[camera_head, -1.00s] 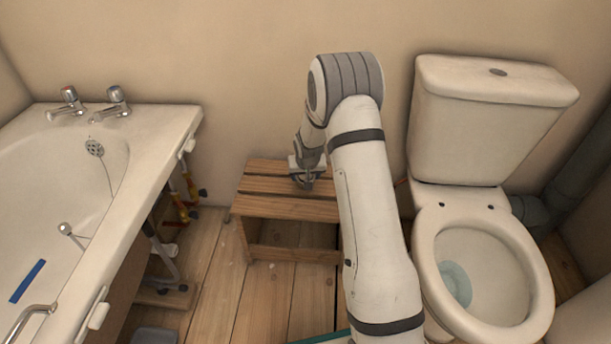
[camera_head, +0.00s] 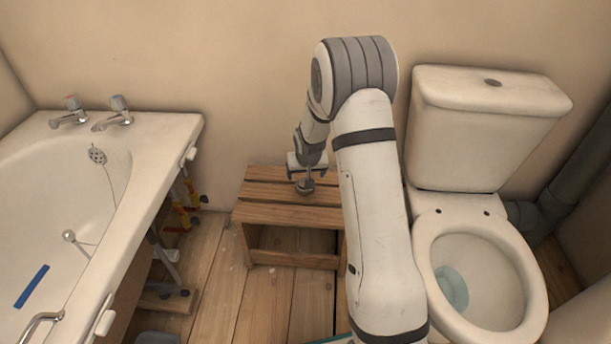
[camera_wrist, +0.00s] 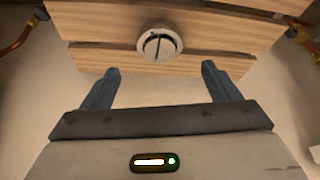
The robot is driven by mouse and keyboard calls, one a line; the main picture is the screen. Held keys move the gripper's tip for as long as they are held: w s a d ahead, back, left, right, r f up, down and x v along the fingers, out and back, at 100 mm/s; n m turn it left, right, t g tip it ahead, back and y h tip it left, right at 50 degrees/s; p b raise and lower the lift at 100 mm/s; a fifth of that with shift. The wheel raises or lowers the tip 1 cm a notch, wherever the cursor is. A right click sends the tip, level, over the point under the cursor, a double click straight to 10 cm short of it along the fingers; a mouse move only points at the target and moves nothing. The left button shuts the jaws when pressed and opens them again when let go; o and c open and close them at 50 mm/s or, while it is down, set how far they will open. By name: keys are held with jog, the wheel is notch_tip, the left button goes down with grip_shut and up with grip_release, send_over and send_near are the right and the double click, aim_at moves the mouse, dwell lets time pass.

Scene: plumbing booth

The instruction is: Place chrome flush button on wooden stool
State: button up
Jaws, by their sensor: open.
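The chrome flush button (camera_wrist: 160,44) is round with a dark slit across its face, and it rests on the slats of the wooden stool (camera_wrist: 110,57). In the head view the button (camera_head: 305,187) sits on the stool's top (camera_head: 265,190), just below my gripper (camera_head: 306,166). In the wrist view my gripper (camera_wrist: 160,70) is open, with its two fingers apart and nothing between them. The button lies beyond the fingertips, clear of both. My arm hides the stool's right end in the head view.
The toilet (camera_head: 480,130) stands right of my arm, with a dark round spot on its cistern lid. The bathtub (camera_head: 150,190) is at the left, with red and yellow pipe parts (camera_head: 183,215) under its edge. Bare floorboards (camera_head: 215,262) lie between bathtub and stool.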

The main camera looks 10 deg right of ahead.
jog(key=s+r+g+p, duration=0.1)
jog(key=s+r, duration=1.4)
jog(key=r, duration=0.1)
jog(key=s+a+r+g, duration=0.1)
jog(key=s+r, duration=0.1)
jog(key=s, duration=0.8)
jog(key=s+a+r+n+g, duration=0.1)
jog(key=s+r, duration=0.2)
jog(key=s, duration=0.7)
jog(key=shift+a, duration=0.15)
jog(key=shift+s+r, duration=0.1)
